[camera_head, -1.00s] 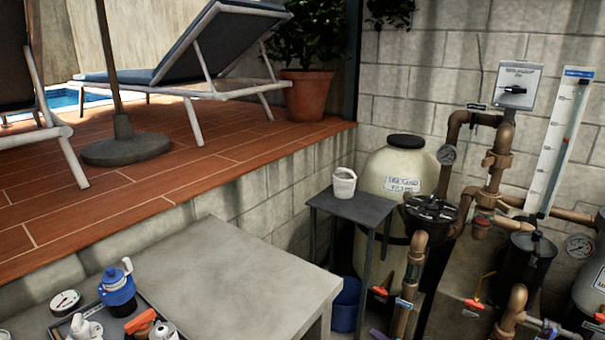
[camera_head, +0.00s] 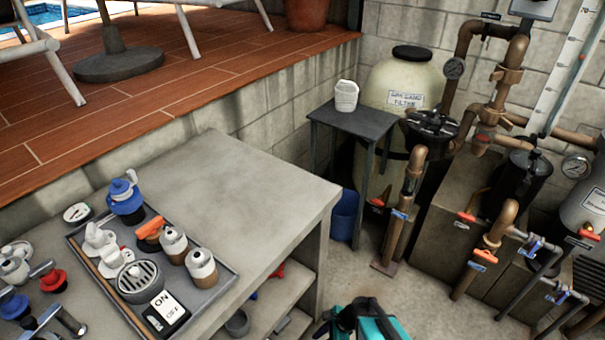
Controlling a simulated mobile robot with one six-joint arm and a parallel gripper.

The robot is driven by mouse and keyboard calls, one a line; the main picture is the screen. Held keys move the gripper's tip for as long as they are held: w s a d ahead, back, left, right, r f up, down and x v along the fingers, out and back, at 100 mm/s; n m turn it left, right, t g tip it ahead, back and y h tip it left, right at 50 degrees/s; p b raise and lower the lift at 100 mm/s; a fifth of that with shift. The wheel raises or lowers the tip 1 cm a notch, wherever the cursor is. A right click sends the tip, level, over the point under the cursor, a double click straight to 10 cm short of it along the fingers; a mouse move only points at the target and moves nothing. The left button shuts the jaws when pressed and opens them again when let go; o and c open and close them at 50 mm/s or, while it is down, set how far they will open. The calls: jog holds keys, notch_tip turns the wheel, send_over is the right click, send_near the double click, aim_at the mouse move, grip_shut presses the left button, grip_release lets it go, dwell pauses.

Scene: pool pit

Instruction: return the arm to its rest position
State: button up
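The grey workbench (camera_head: 265,219) fills the lower left and middle.
A small dark table (camera_head: 370,122) with a white jug (camera_head: 346,96) stands before the sand filter (camera_head: 403,85). Brown pipes and valves crowd the right. Loose fittings (camera_head: 55,281) lie left of the tray.

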jog(key=s+d+r+n+g+h, duration=0.1)
jog(key=s+d+n+g+h, duration=0.3)
jog(key=s+d+n, duration=0.7)
jog(key=shift+s+d+r+n+g+h, duration=0.3)
jog(key=shift+s+n+h, duration=1)
jog(key=shift+n, duration=2.6)
jog(key=shift+s, duration=0.15)
